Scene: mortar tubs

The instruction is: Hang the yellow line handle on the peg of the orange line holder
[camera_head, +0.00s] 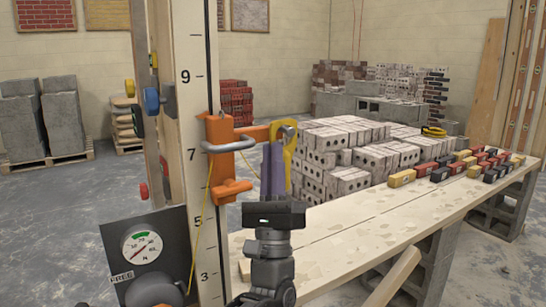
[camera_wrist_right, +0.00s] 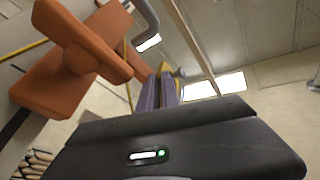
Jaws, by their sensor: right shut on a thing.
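The orange line holder (camera_head: 220,150) is fixed to the upright numbered board, with an orange arm reaching right to a grey knobbed end and a grey bent bar on its front. It also shows in the right wrist view (camera_wrist_right: 85,50). The yellow line handle (camera_head: 289,150) is upright, its loop overlapping the grey end; I cannot tell whether the loop is around it or only beside it. My right gripper (camera_head: 274,170) has its purple fingers shut on the handle's lower part, which they mostly hide. In the wrist view the fingers (camera_wrist_right: 160,92) point up beside the holder. My left gripper is not in view.
A gauge (camera_head: 142,247) on a dark panel stands lower left of the board. A plank bench (camera_head: 350,235) runs right, with coloured blocks (camera_head: 455,165) at its far end. Stacked pale bricks (camera_head: 345,150) stand behind. A thin yellow line (camera_head: 203,220) runs down the board.

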